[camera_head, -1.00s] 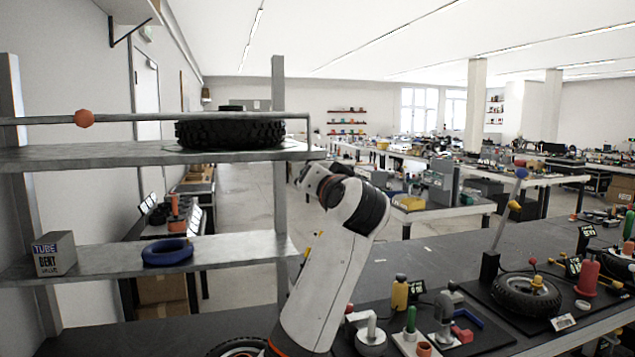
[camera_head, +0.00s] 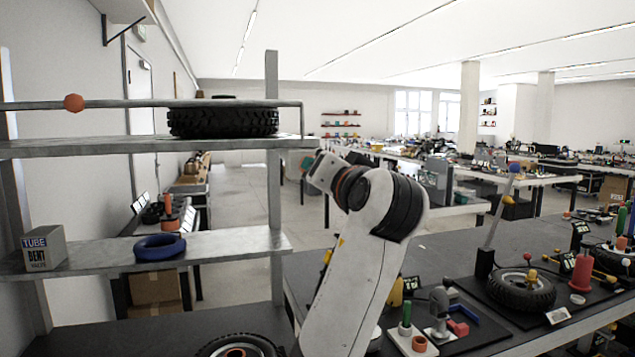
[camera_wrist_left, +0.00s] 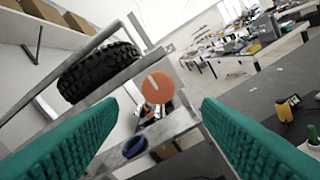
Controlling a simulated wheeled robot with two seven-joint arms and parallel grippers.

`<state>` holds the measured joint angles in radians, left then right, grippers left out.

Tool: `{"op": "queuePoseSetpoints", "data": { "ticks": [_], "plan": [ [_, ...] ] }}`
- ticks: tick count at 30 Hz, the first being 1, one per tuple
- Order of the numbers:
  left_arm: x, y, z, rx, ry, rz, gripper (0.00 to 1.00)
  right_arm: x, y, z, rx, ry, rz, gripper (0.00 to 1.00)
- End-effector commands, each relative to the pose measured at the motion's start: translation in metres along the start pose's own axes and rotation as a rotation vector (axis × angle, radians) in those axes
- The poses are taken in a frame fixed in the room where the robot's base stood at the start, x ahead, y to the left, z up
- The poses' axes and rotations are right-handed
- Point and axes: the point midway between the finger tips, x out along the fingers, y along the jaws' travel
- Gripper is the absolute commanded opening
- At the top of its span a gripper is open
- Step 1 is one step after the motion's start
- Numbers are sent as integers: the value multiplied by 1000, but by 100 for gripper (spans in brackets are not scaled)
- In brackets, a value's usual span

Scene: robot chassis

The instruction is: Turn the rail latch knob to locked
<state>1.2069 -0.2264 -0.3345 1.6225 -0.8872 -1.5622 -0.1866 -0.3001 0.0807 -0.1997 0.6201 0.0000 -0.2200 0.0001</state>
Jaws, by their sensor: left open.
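In the left wrist view, a round orange knob (camera_wrist_left: 157,87) with a pale line across its face sits near the end of the metal shelf. My open left gripper has its teal ribbed fingers on either side of the picture, with the knob ahead between them, apart from both. In the head view, one teal bit of my left gripper (camera_head: 308,163) shows beside the right end of the upper shelf; my arm hides the rest. An orange round piece (camera_head: 73,102) sits on the shelf's rail at left; I cannot tell whether it is the same knob.
A black tyre (camera_head: 223,120) lies on the upper shelf behind the rail (camera_head: 130,104). A blue ring (camera_head: 159,247) and a tube box (camera_head: 44,248) rest on the lower shelf. The dark bench at right holds several tools and another tyre (camera_head: 521,290).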

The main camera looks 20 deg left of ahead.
Motion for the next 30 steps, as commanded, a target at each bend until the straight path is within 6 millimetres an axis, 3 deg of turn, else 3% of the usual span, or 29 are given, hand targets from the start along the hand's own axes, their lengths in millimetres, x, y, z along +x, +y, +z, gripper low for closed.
{"op": "queuePoseSetpoints", "data": {
  "ticks": [7,20,23,26,30],
  "plan": [
    [-28,-1,-1,0,0,-1,59,10,0,-1,0,0,0,52],
    [-26,-6,-4,12,6,-8,59,9,0,-1,0,0,0,52],
    [-9,-32,-20,56,21,-40,59,9,0,-1,0,0,0,52],
    [18,-77,-53,127,45,-104,59,9,0,-1,0,0,0,52],
    [52,-154,-122,227,87,-226,59,9,0,-1,0,0,0,52]
  ]
}}
